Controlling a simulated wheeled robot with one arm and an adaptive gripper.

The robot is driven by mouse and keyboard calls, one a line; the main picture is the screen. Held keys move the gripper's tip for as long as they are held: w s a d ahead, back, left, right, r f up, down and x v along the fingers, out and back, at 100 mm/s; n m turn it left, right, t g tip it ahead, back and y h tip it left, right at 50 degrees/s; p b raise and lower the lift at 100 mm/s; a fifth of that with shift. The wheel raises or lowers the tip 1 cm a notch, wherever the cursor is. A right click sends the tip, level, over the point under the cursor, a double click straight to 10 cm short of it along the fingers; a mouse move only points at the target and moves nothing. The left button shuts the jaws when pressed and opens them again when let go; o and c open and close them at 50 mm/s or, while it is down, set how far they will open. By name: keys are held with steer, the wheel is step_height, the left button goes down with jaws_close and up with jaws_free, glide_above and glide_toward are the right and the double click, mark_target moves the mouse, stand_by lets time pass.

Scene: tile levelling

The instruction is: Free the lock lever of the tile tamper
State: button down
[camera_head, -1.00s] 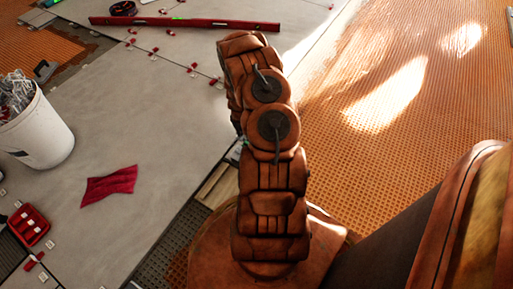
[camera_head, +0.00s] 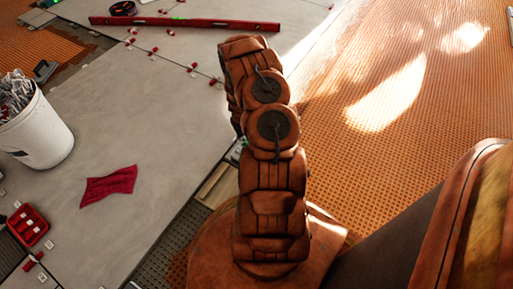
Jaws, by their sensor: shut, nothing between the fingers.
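My arm stands up in the middle of the head view, in orange-brown padded covers. My gripper does not show; the arm hides it or it is out of the picture. I cannot make out the tile tamper or its lock lever. A small grey and green piece (camera_head: 237,150) peeks out at the left edge of my arm; I cannot tell what it is.
A white bucket (camera_head: 45,135) stands at left on grey tiles (camera_head: 150,100). A red cloth (camera_head: 109,186), a red tray (camera_head: 28,225) and a red level (camera_head: 185,23) lie around. Orange matting (camera_head: 400,140) spreads to the right. A pale wooden piece (camera_head: 217,187) lies beside my arm.

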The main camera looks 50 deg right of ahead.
steer(key=shift+f+b, duration=0.3)
steer(key=shift+f, duration=0.65)
stand_by(0.3)
steer(key=shift+r, duration=0.1)
steer(key=shift+r+p, duration=2.25)
steer(key=shift+r, duration=1.2)
